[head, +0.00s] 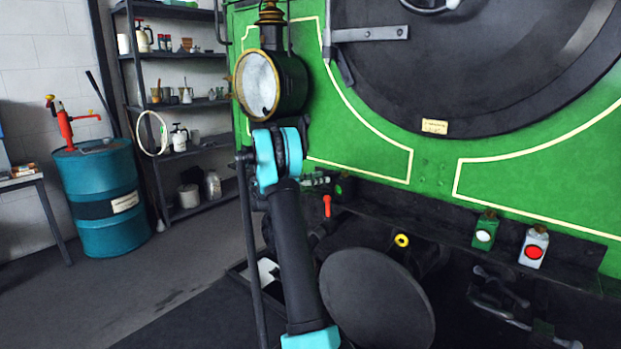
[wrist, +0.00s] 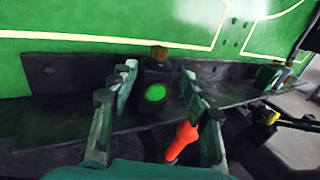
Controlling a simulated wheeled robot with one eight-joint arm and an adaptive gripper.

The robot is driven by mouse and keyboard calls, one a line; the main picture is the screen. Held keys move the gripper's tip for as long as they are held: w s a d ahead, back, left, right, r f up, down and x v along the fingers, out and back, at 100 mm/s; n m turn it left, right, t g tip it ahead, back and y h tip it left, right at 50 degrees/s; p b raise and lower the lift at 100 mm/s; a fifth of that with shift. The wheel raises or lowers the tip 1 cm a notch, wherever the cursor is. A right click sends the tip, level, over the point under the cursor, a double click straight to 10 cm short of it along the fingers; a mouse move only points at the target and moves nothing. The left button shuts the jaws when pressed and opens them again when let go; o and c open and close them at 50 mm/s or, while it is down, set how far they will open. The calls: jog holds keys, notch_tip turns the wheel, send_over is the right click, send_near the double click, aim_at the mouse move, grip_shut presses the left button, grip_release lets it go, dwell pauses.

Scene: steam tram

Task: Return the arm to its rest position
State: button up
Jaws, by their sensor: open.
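My arm (head: 295,250) rises in the middle of the head view, with turquoise joints. My gripper (wrist: 158,82) shows in the wrist view with its two dark green fingers spread apart and nothing held between them. In the head view my gripper is small and partly hidden behind the arm. A dark lamp with a green lens (wrist: 155,93) stands upright on the ledge, seen between the fingers; contact cannot be told. It also shows in the head view, just right of my gripper.
A red lever (wrist: 182,142) rises close to the right finger. The green tram front (head: 500,180), its ledge and a round buffer (head: 378,300) are close by. A large headlamp (head: 268,85) is near the arm. Green (head: 485,232) and grey (head: 534,248) lamps stand at right. Floor is open at left.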

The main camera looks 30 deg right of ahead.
jog(key=w+a+r+n+t+y, duration=0.2)
jog(key=w+a+r+n+t, duration=0.3)
jog(key=a+r+n+t, duration=0.9)
jog(key=s+a+f+n+t+y, duration=0.1)
jog(key=s+a+n+t+y, duration=0.15)
jog(key=a+n+y, duration=0.7)
jog(key=s+a+f+n+t+y, duration=0.15)
jog(key=a+n+t+y, duration=0.25)
jog(key=a+n, duration=0.55)
jog(key=s+a+f+n+g+y, duration=0.2)
jog(key=s+a+f+n+g, duration=0.15)
jog(key=s+f+n, duration=0.35)
jog(key=s+a+f+n+g+y, duration=0.3)
jog(key=s+a+f+n, duration=0.1)
jog(key=s+f+n, duration=0.3)
jog(key=s+f+n+g, duration=0.2)
jog(key=s+f, duration=0.3)
jog(key=s, duration=0.4)
jog(key=s+d+f+n+g+h, duration=0.1)
jog(key=s+f+n+g, duration=0.2)
jog(key=s, duration=0.6)
jog(key=s+d+f+n+g+h, duration=0.1)
jog(key=s+f+n+g, duration=0.2)
jog(key=s+f, duration=0.4)
jog(key=s, duration=0.3)
jog(key=shift+f, duration=0.15)
